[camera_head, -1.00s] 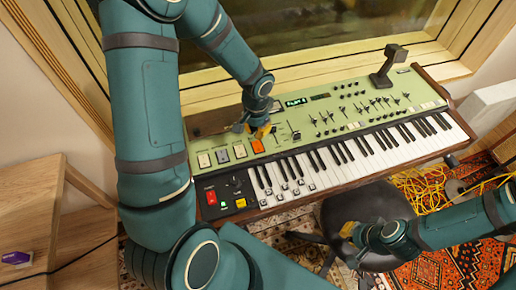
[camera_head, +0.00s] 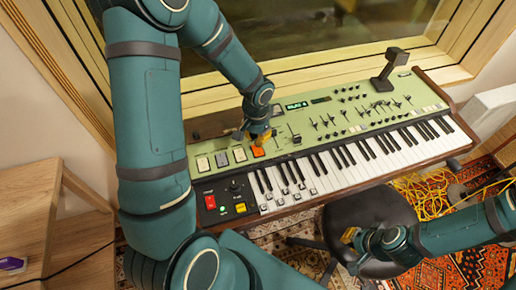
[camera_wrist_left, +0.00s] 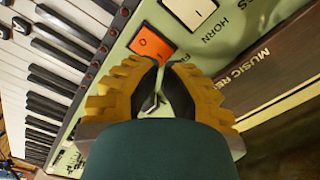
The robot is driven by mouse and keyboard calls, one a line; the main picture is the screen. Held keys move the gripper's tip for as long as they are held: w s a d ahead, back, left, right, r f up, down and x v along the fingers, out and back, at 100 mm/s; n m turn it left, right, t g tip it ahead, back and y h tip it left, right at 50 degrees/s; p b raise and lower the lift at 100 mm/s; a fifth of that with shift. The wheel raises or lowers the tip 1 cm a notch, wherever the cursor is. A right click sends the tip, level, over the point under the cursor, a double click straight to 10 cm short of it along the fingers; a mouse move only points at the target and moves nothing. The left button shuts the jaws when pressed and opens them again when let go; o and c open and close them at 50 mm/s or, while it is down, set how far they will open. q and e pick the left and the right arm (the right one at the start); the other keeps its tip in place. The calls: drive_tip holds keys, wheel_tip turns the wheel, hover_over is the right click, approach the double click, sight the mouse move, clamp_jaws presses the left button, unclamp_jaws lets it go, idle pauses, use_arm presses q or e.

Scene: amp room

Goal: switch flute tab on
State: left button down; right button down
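The orange rocker tab (camera_head: 258,152) is at the right end of a row of pale tabs on the green synthesizer panel. In the left wrist view the orange tab (camera_wrist_left: 150,43) is just beyond my fingertips. The label beside it is mostly hidden behind a finger; only its start, like an F, shows. My left gripper (camera_head: 259,140) is over the tab's far edge, its yellow fingertips (camera_wrist_left: 158,64) close together with nothing held. Contact with the tab is unclear. Which end of the tab is down is unclear. My right gripper (camera_head: 350,235) is low by the stool, its fingers partly hidden.
The pale tab marked HORN (camera_wrist_left: 190,10) sits beside the orange one. A small slider lever (camera_head: 295,137) stands right of my left gripper. The keyboard (camera_head: 340,160) runs along the front. A black stool (camera_head: 370,210) stands before it. A window is behind.

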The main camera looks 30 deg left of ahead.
sight(257, 147)
use_arm(q)
drive_tip(key=shift+f+b, duration=1.4)
drive_tip(key=shift+f, duration=0.35)
idle(1.5)
drive_tip(key=shift+r, duration=0.15)
drive_tip(key=shift+r+p, duration=2.65)
drive_tip(key=shift+r, duration=0.8)
drive_tip(key=shift+f, duration=0.1)
